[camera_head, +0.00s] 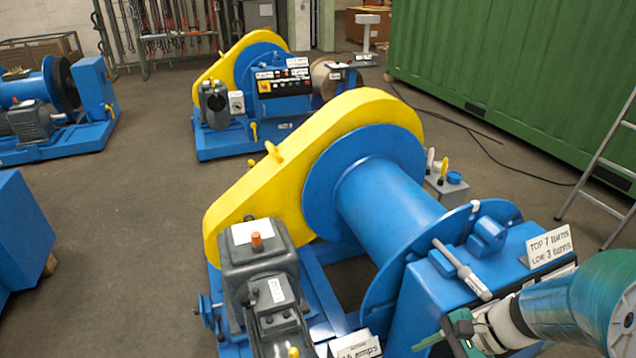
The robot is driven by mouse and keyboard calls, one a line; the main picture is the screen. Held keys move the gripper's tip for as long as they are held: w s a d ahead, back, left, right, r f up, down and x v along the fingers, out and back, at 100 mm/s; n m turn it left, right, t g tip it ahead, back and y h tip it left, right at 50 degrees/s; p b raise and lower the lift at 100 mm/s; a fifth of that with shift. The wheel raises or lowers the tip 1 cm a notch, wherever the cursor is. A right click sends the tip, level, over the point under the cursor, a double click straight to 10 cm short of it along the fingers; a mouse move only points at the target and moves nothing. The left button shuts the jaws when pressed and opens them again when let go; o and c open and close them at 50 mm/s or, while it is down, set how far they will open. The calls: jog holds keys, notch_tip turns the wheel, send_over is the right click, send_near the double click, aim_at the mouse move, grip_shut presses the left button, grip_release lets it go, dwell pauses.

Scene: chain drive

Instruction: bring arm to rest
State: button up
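What looks like part of my arm (505,325) enters at the lower right corner, with pale joints and a dark and green piece at its left end. I cannot tell whether the two touch. The winch has a yellow chain guard (290,180), a grey gearbox (258,265) and a grey lever (462,268).
A sign (549,246) stands on the winch frame. A second winch (265,85) stands behind, and another blue machine (60,110) at the left. A green container (520,70) and a ladder (607,165) are at the right. A cable (490,158) lies on the floor. Open floor (130,220) lies left.

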jog(key=s+a+r+n+t+h, duration=0.1)
jog(key=a+r+n+t+h, duration=0.1)
jog(key=r+n, duration=0.4)
jog(key=s+a+r+n+t+h, duration=0.1)
jog(key=a+r+n+t+h, duration=0.1)
jog(key=r+n+h, duration=0.4)
notch_tip(320, 180, up, 4)
jog(key=shift+a+r+n+t, duration=0.2)
jog(key=shift+a+n+t, duration=0.2)
jog(key=shift+a+n, duration=0.4)
